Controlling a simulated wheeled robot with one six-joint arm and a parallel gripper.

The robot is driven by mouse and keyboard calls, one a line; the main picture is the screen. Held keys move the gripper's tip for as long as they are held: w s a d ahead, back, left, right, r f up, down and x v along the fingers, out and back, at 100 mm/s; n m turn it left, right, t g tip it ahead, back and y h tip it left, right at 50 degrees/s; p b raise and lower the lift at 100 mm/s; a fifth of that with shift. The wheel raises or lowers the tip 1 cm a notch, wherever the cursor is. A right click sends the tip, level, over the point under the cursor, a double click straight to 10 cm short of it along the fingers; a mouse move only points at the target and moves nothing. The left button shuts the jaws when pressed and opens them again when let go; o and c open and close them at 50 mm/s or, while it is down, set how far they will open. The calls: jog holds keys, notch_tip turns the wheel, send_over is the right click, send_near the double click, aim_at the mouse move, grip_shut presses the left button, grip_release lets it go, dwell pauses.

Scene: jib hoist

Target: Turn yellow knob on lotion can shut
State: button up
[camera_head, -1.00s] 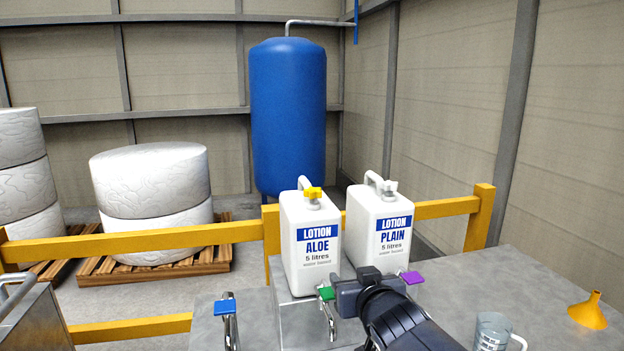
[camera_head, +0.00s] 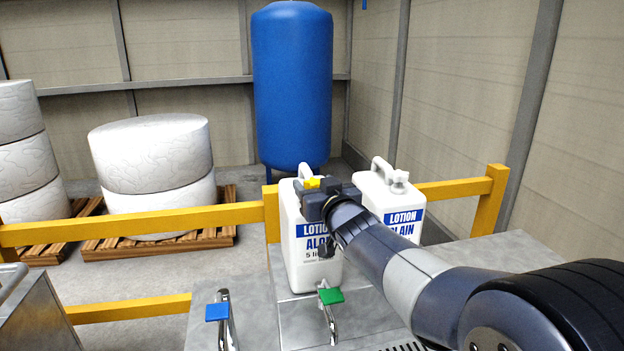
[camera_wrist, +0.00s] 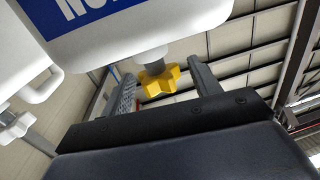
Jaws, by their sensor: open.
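The white aloe lotion can (camera_head: 304,272) stands upright on the grey counter, with a blue label. Its yellow knob (camera_head: 313,183) is at the top front, partly hidden by my gripper in the head view. In the wrist view the yellow star-shaped knob (camera_wrist: 160,80) sits on a grey stem between the fingers. My gripper (camera_wrist: 161,80) is open around the knob, with a finger on each side and gaps showing. In the head view my gripper (camera_head: 322,192) is at the can's top.
The plain lotion can (camera_head: 405,217) with a white knob stands close on the right. A blue-handled tap (camera_head: 217,311) and a green-handled tap (camera_head: 330,296) are in front. A yellow rail (camera_head: 130,224) runs behind.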

jog(key=shift+x, duration=1.35)
jog(key=shift+c, duration=0.6)
jog(key=c, duration=0.9)
jog(key=shift+o, duration=0.2)
jog(key=shift+f, duration=0.1)
